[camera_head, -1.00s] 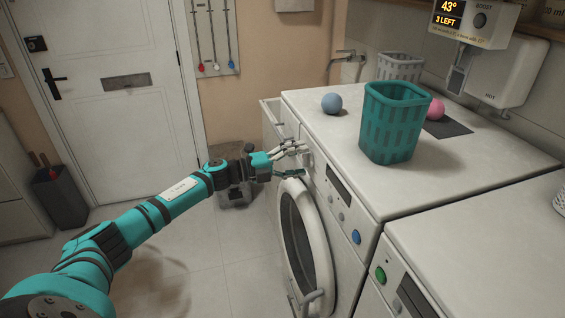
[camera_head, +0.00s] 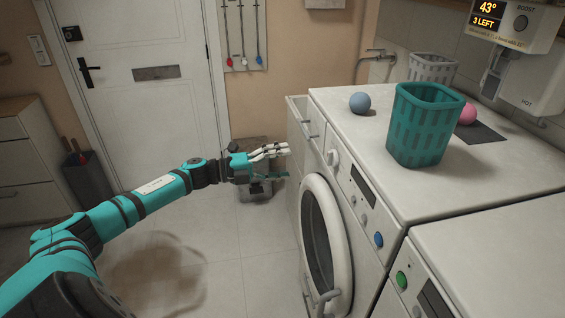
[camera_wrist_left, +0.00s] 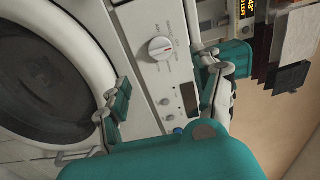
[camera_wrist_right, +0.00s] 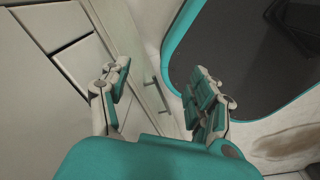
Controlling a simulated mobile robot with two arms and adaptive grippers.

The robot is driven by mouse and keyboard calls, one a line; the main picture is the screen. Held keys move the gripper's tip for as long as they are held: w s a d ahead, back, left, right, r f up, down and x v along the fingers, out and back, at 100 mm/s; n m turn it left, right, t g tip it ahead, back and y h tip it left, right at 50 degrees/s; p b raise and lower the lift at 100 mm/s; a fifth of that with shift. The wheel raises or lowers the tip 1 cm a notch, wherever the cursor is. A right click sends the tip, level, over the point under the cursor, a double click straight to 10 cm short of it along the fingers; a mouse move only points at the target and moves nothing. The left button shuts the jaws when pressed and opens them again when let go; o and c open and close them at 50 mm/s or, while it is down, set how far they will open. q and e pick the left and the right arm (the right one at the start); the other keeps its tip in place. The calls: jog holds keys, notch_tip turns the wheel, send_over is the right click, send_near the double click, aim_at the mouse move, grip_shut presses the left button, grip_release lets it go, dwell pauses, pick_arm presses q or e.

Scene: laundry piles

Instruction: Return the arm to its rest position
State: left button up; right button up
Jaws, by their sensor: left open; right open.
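My left arm reaches in from the left in the head view. Its gripper (camera_head: 272,160) is open and empty, in the air left of the washing machine's front. In the left wrist view the open fingers (camera_wrist_left: 165,95) frame the machine's white dial (camera_wrist_left: 160,48) and control panel, with nothing between them. My right gripper (camera_wrist_right: 160,95) shows only in the right wrist view. It is open and empty, with a pale panelled front beyond it on the left and a dark, teal-edged shape on the right.
The washing machine (camera_head: 345,150) has its round door (camera_head: 327,240) at the front. On its top are a blue ball (camera_head: 360,102), a teal basket (camera_head: 425,125), a pink ball (camera_head: 467,114) and a grey basket (camera_head: 432,68). Open floor (camera_head: 230,250) lies left of the machine.

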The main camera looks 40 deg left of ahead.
pick_arm(q)
jog(key=s+a+f+n+t+y, duration=0.15)
jog(key=f+n+y, duration=0.35)
jog(key=f, duration=0.7)
jog(key=a+f+n+y, duration=0.3)
jog(key=f+n, duration=0.4)
jog(key=f, duration=0.5)
jog(key=s+d+f+n+g+y, duration=0.1)
jog(key=s+f+n+g+y, duration=0.15)
jog(key=s+f, duration=0.55)
jog(key=s+d+f+n+g+y, duration=0.1)
jog(key=s+d+f+n, duration=0.2)
jog(key=f, duration=0.8)
jog(key=s+d+f+n+g, duration=0.2)
jog(key=s+d+f, duration=0.3)
jog(key=s, duration=0.7)
jog(key=s+d+f+n+g, duration=0.2)
jog(key=s+d+f+g, duration=0.3)
jog(key=s+f, duration=0.3)
jog(key=s+d+f+n+g, duration=0.2)
jog(key=s+d+f, duration=0.5)
jog(key=s, duration=1)
jog(key=shift+d+g, duration=0.25)
jog(key=shift+g, duration=0.45)
jog(key=shift+n+y, duration=0.25)
